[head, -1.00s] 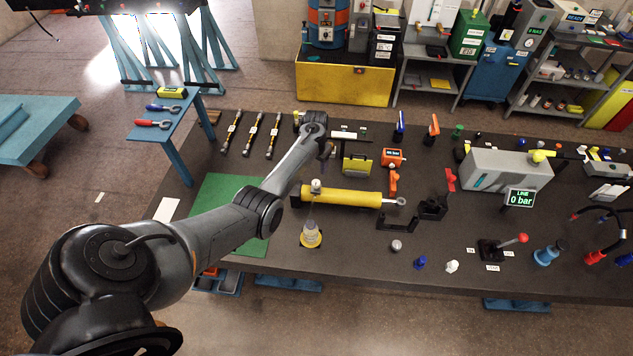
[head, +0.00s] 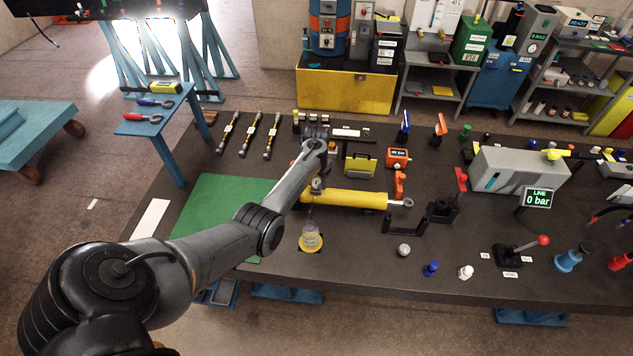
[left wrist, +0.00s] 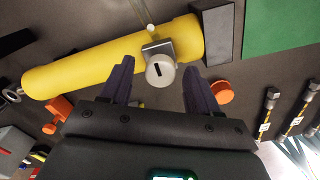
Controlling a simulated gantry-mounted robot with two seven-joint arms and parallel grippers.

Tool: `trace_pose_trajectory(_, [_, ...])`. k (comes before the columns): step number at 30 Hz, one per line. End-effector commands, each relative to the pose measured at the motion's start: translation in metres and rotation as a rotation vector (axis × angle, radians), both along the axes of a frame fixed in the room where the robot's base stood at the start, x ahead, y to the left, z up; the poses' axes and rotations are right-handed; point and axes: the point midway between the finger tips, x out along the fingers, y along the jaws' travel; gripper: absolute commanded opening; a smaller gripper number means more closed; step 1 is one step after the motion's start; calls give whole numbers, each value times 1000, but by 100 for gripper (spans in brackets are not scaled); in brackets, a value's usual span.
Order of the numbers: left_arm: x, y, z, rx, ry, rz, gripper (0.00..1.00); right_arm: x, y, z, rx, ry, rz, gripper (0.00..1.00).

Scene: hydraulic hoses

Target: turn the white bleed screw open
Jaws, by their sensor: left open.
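The white bleed screw (left wrist: 160,72) is a round, pale knob with a dark slot, on a metal block on the yellow cylinder (left wrist: 95,62). In the head view the screw (head: 316,184) sits near the left end of the cylinder (head: 355,200). My left gripper (head: 319,174) is over the cylinder. In the left wrist view its two dark fingers (left wrist: 157,80) are spread, one on each side of the screw, with gaps visible. Whether the fingertips are level with the screw is unclear. A clear cup (head: 311,232) on a yellow base stands in front. My right gripper is out of view.
A green mat (head: 215,205) lies left of the cylinder, and a dark block (left wrist: 217,32) supports its end. An orange gauge (head: 397,158) and a yellow-green box (head: 360,165) stand behind. The display (head: 537,199) reads 0 bar.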

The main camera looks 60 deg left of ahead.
Motion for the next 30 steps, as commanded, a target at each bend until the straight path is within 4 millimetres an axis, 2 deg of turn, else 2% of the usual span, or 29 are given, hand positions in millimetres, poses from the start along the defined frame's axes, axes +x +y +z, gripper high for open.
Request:
trace_pose_trajectory(7, [0, 0, 0, 0, 0, 0, 61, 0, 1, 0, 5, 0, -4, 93])
trace_pose_trajectory(18, [0, 0, 0, 0, 0, -1, 5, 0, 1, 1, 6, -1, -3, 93])
trace_pose_trajectory(30, [0, 0, 2, 0, 0, -78, 5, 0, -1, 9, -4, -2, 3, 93])
